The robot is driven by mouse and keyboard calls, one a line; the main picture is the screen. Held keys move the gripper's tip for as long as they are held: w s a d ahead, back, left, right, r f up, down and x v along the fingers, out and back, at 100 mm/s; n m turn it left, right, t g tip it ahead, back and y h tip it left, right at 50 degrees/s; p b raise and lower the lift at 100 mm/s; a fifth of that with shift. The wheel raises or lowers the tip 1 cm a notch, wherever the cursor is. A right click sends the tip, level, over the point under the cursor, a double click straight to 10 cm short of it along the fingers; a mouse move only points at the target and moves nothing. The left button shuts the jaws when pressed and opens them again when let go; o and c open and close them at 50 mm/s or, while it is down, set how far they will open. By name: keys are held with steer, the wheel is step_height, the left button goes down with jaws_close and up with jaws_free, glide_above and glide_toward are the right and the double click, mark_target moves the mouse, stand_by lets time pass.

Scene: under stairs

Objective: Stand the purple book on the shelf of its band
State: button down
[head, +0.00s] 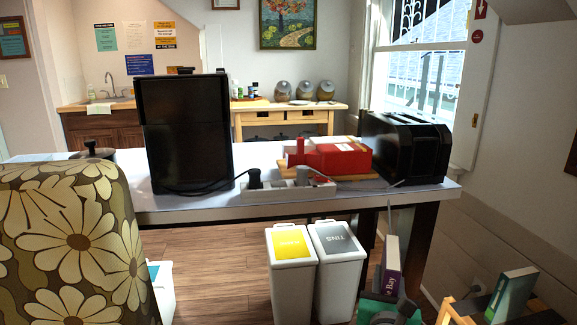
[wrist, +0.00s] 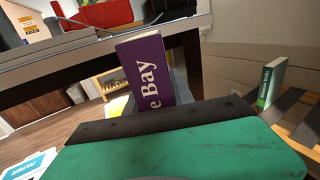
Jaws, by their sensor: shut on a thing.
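The purple book (head: 391,265) stands roughly upright in my gripper (head: 392,305), in the lower right of the head view. The wrist view shows its purple cover (wrist: 148,72) with white letters ending in "e Bay", rising beyond the dark finger edge of my gripper (wrist: 165,118). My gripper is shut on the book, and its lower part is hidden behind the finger. A slatted wooden shelf (wrist: 299,127) lies to the right in the wrist view. A green book (wrist: 271,82) stands on it, also visible in the head view (head: 512,295). No band marking is readable.
Two white bins (head: 340,270) stand below. A flowered chair back (head: 70,245) fills the left.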

steer(key=w+a+r+p, duration=0.1)
steer(key=a+r+p, duration=0.2)
steer(key=r+p, duration=0.4)
steer(key=w+a+r+p, duration=0.1)
steer(key=a+r+p, duration=0.2)
steer(key=r+p, duration=0.5)
steer(key=p, duration=1.1)
steer(key=shift+a+r, duration=0.3)
